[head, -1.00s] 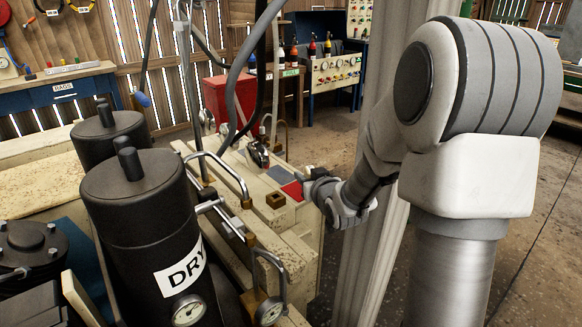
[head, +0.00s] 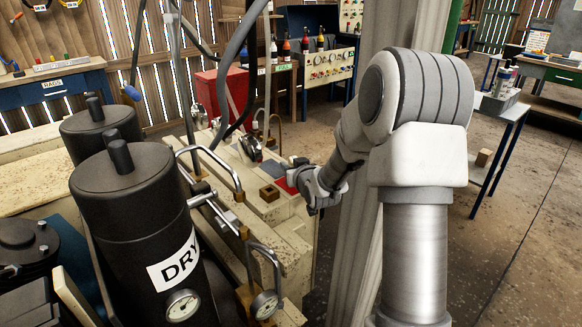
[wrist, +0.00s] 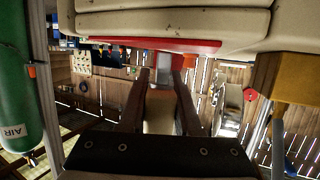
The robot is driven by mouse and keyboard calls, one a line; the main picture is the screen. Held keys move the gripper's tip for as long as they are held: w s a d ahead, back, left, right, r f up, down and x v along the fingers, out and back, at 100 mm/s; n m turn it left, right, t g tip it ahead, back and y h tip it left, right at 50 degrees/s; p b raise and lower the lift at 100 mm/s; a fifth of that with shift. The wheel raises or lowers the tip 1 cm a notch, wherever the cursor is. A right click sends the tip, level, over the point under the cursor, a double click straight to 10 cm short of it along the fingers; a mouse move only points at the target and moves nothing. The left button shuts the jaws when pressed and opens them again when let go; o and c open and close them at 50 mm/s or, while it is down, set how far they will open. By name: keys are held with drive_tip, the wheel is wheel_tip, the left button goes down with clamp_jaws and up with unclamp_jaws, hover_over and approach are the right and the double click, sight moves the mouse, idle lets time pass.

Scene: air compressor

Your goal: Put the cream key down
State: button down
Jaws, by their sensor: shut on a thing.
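In the wrist view, my gripper (wrist: 162,80) has its two dark fingers closed around a cream block-like piece (wrist: 160,112), which I take to be the cream key. Only part of it shows between the fingers. In the head view, my gripper (head: 292,172) is at the right side of the cream compressor top, beside a red patch (head: 282,186). The key cannot be made out there. In the wrist view a cream body with a red strip (wrist: 190,45) fills the top, close to the fingertips. I cannot tell whether the key touches anything.
Black "DRY" cylinders (head: 130,215), metal pipes and gauges (head: 265,304) crowd the compressor's left. A ridged pale column (head: 360,200) stands behind my arm. A small table (head: 503,140) with items is at the right. The floor between is clear. A green "AIR" cylinder (wrist: 14,90) shows in the wrist view.

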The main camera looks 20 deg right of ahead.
drive_tip(key=shift+f, duration=0.1)
drive_tip(key=c, duration=0.6)
unclamp_jaws()
drive_tip(key=shift+s+r, duration=0.15)
drive_tip(key=shift+r, duration=0.1)
drive_tip(key=p+v, duration=0.2)
drive_tip(key=v, duration=0.9)
drive_tip(key=shift+s, duration=0.35)
